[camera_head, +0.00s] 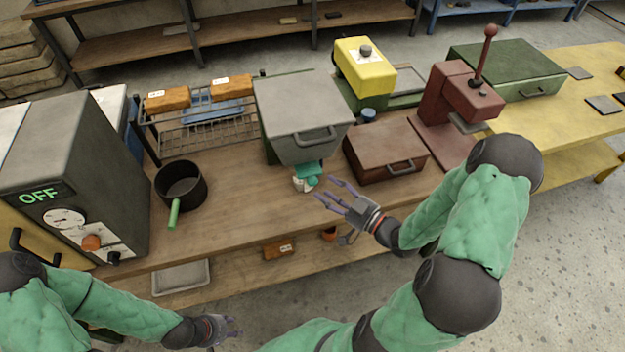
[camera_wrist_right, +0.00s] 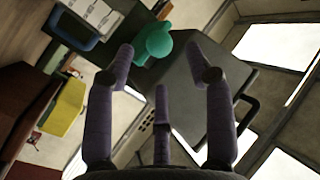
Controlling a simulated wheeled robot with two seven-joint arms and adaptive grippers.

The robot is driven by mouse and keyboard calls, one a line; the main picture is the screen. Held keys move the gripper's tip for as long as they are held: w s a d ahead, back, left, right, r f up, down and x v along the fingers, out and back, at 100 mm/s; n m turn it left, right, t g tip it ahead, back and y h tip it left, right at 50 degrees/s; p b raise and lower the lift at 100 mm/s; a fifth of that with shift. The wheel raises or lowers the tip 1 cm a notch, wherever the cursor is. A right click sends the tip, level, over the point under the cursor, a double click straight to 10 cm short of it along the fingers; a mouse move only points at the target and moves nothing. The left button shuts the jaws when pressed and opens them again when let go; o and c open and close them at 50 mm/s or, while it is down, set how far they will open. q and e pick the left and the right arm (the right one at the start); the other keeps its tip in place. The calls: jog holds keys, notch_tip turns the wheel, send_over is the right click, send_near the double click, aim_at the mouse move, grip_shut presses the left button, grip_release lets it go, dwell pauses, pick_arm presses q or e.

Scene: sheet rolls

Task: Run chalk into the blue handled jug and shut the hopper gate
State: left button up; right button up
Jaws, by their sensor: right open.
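The grey hopper (camera_head: 303,105) stands on the wooden bench, with a handle on its sloping front. A teal part (camera_head: 309,170), perhaps its gate, sticks out low at the front; it shows as a rounded teal knob in the right wrist view (camera_wrist_right: 155,42). A small whitish thing (camera_head: 299,184) sits just below it, partly hidden; I cannot tell what it is. I cannot make out a blue handled jug for sure. My right gripper (camera_head: 343,190) is open and empty, just right of the teal part, apart from it. My left gripper (camera_head: 230,330) is low, in front of the bench; its fingers are unclear.
A dark pot (camera_head: 181,183) with a green handle stands left of the hopper. A grey machine marked OFF (camera_head: 65,165) is at far left. A brown box (camera_head: 385,150) and a red lever press (camera_head: 462,95) are right. Bare bench lies between pot and hopper.

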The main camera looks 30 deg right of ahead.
aim_at(313, 180)
jog(key=shift+b+x, duration=0.35)
jog(key=shift+x, duration=2.8)
grip_shut()
